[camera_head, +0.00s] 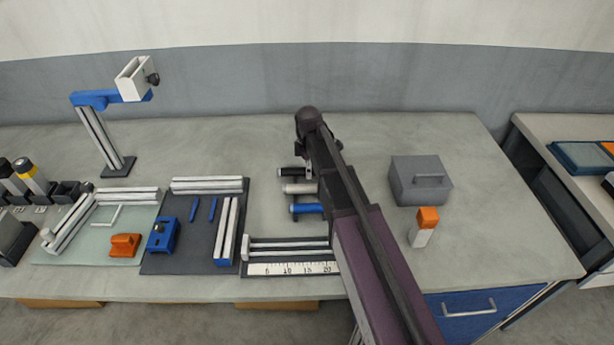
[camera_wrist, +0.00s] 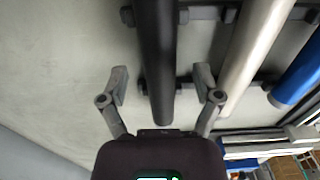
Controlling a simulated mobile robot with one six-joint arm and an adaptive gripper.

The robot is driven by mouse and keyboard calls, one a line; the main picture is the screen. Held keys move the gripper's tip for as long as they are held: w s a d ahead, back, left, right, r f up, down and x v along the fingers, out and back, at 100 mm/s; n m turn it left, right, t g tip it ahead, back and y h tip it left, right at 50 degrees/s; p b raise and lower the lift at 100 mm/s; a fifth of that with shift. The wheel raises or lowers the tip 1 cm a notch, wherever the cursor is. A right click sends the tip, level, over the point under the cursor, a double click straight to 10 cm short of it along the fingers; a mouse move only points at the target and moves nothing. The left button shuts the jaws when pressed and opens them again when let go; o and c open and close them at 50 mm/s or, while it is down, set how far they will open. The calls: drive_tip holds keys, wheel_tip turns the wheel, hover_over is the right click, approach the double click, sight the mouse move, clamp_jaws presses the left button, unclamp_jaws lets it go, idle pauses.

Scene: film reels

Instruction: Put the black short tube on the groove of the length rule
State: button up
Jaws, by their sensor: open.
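The black short tube (camera_head: 288,172) lies at the back of a small rack in the head view, its right part hidden by my arm. In the wrist view, the black tube (camera_wrist: 155,55) runs between the spread fingers of my gripper (camera_wrist: 161,88). The fingers are open, one on each side of it, with visible gaps. In the head view my gripper (camera_head: 308,168) is mostly hidden by my arm. The length rule (camera_head: 288,268), with a white numbered scale and grooved rails (camera_head: 285,247) behind it, lies at the table's front edge. My arm covers its right end.
A white tube (camera_head: 298,188) and a blue tube (camera_head: 306,208) lie beside the black one on the rack. A dark mat (camera_head: 185,262) with rails and blue parts is to the left. A grey box (camera_head: 420,180) and an orange-topped block (camera_head: 424,226) stand to the right.

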drive_tip(key=shift+f, duration=0.45)
idle(0.3)
clamp_jaws()
